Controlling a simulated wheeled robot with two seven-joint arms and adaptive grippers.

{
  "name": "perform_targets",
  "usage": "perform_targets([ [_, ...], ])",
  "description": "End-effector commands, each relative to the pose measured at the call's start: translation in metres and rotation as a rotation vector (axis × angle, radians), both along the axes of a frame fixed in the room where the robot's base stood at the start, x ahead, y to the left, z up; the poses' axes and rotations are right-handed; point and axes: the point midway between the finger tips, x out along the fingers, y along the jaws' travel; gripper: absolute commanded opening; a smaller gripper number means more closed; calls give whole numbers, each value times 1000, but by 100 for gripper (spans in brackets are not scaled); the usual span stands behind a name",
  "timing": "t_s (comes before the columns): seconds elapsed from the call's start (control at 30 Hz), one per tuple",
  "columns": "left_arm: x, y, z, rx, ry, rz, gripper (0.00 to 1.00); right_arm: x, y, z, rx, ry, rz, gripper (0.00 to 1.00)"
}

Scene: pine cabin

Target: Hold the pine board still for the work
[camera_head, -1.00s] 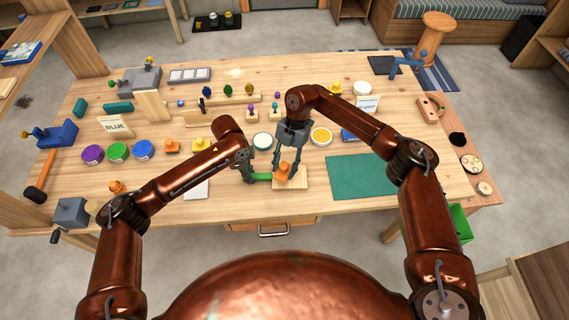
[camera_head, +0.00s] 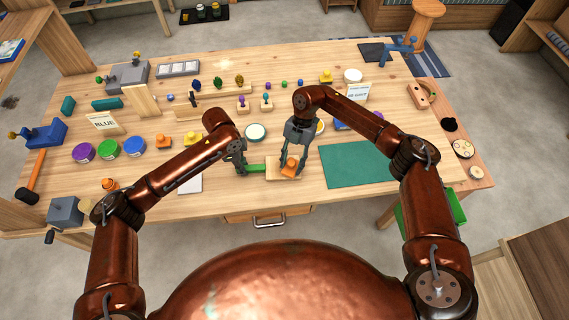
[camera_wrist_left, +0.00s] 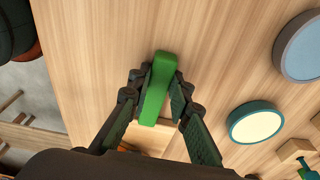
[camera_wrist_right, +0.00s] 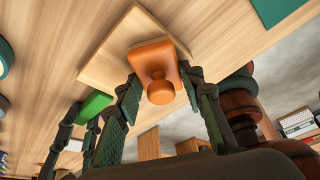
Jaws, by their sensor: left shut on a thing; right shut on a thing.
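The pine board (camera_head: 273,175) lies flat on the table near its front edge. An orange block with a round knob (camera_wrist_right: 150,62) rests on the board. My right gripper (camera_head: 293,161) is shut on this orange block; its fingers straddle it in the right wrist view. My left gripper (camera_head: 241,163) is shut on a green block (camera_wrist_left: 157,90), just left of the board. The green block's right end appears to be against the board's left edge. In the left wrist view, my gripper and the green block hide part of the board.
A green mat (camera_head: 357,165) lies right of the board. A white sheet (camera_head: 189,183) is partly under my left arm. A round pale-topped tin (camera_head: 256,131) stands behind my left gripper. Purple, green and blue tins stand farther left. A drawer handle (camera_head: 270,221) is below the table edge.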

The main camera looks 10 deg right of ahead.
Motion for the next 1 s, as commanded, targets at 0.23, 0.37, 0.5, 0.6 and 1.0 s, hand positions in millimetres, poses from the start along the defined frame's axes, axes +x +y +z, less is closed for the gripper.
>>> perform_targets([
  [0.23, 0, 0, 0, 0, 0, 0, 0, -2, -23, 0, -1, 1, -3, 16],
  [0.37, 0, 0, 0, 0, 0, 0, 0, 1, -31, 1, 1, -2, -1, 16],
  [0.5, 0, 0, 0, 0, 0, 0, 0, 14, -31, 0, 0, 0, -1, 16],
  [0.6, 0, 0, 0, 0, 0, 0, 0, 13, -21, 0, 1, 0, 2, 16],
  [1.0, 0, 0, 0, 0, 0, 0, 0, 16, 16, 0, 0, 0, 1, 16],
])
